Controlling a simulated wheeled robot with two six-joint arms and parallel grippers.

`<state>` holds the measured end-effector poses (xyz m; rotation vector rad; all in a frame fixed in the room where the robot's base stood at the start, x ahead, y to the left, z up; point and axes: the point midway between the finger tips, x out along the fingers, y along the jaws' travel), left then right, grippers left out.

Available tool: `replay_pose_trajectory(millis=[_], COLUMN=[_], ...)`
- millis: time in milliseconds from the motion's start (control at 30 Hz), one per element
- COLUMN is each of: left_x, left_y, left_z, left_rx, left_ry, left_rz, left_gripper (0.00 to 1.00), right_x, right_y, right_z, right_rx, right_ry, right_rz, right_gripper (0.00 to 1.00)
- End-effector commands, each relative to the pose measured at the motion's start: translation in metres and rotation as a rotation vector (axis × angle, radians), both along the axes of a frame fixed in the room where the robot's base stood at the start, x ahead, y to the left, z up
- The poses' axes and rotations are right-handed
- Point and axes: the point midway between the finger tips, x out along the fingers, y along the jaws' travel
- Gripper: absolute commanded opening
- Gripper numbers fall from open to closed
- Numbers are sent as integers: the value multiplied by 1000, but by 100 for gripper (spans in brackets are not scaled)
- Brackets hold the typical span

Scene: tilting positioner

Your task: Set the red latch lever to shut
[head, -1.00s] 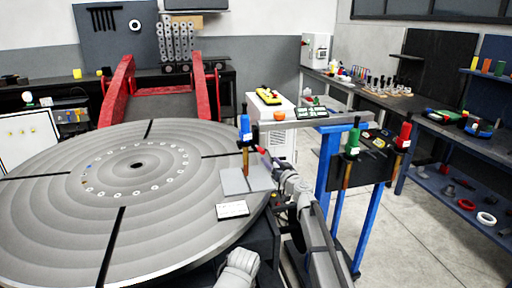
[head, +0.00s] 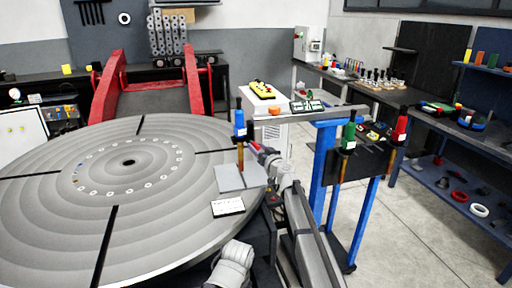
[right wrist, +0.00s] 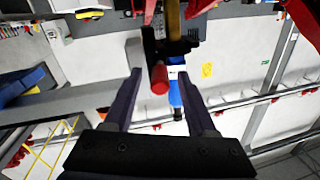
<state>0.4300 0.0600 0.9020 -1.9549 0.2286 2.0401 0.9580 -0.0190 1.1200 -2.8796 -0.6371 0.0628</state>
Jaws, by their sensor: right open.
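The red latch lever shows as a red cylindrical grip (right wrist: 159,79) on a dark bracket in the right wrist view. Its end points towards the wrist camera. My right gripper (right wrist: 160,88) is open, with one dark finger on each side of the grip; I cannot tell whether either touches it. In the head view a small red bit (head: 254,145), probably the lever, shows at the tip of my right gripper (head: 264,154), beside the blue-handled tool (head: 240,124). Which way the lever is set cannot be told. My left gripper is not in view.
The large round grooved table (head: 60,215) fills the left, with a grey plate (head: 229,180) and a white label card (head: 228,206) at its edge. A blue-legged stand (head: 322,165) carries green-handled (head: 348,135) and red-handled (head: 399,128) tools on the right. Open floor lies beyond it.

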Motion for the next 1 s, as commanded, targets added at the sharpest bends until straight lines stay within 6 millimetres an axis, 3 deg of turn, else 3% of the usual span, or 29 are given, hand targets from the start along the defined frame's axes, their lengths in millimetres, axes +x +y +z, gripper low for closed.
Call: replay_pose_trajectory(millis=[100,400,900,1000], left_x=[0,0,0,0], left_y=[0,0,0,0], left_z=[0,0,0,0], left_rx=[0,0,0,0], left_ry=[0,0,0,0], left_rz=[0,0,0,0], left_gripper=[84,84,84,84], right_x=[14,15,15,15], right_y=[6,7,7,7], right_z=[0,0,0,0], right_rx=[0,0,0,0], right_ry=[0,0,0,0], right_rz=[0,-1,-1,-1], right_gripper=[57,56,0,0])
